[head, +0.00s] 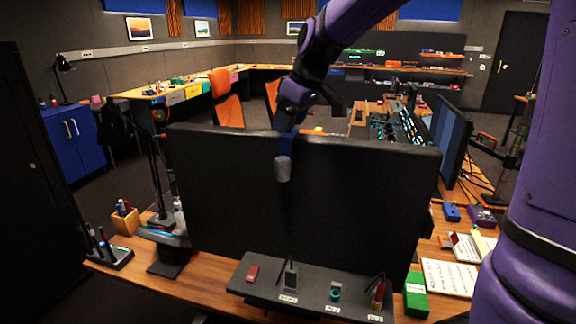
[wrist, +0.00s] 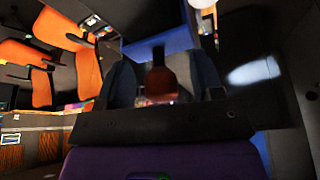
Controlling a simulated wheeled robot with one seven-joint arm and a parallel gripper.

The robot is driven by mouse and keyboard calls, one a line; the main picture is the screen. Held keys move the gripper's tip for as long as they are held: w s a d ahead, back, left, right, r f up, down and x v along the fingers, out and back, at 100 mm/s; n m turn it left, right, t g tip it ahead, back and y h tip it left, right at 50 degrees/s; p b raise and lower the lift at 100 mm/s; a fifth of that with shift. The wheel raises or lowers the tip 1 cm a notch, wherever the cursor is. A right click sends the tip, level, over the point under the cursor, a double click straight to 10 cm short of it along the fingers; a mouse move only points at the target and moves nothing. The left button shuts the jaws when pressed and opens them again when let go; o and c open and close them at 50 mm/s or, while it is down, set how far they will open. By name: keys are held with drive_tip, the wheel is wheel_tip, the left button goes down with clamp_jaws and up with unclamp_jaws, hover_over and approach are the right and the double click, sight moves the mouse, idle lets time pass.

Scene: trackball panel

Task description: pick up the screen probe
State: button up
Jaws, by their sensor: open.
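My gripper (head: 283,172) hangs in front of the large black screen panel (head: 320,185), below its top edge in the picture. In the wrist view the two fingers (wrist: 162,72) stand apart, with a dark reddish-brown thing (wrist: 160,82) showing between them. I cannot tell whether it lies between the jaws or beyond them. I cannot surely pick out the screen probe. A dark holder tray (head: 262,295) below the panel bears a red block (head: 252,272), a dark upright piece (head: 290,278), a teal ring piece (head: 335,293) and a red-and-dark piece (head: 379,291).
A pen cup (head: 126,221) and a dark stand with pens (head: 108,252) are at the left of the desk. A green box (head: 416,296) and a white sheet (head: 449,278) are at the right. A monitor (head: 451,143) stands behind at the right.

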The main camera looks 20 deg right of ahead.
clamp_jaws()
wheel_tip(320, 180, up, 20)
idle(1.3)
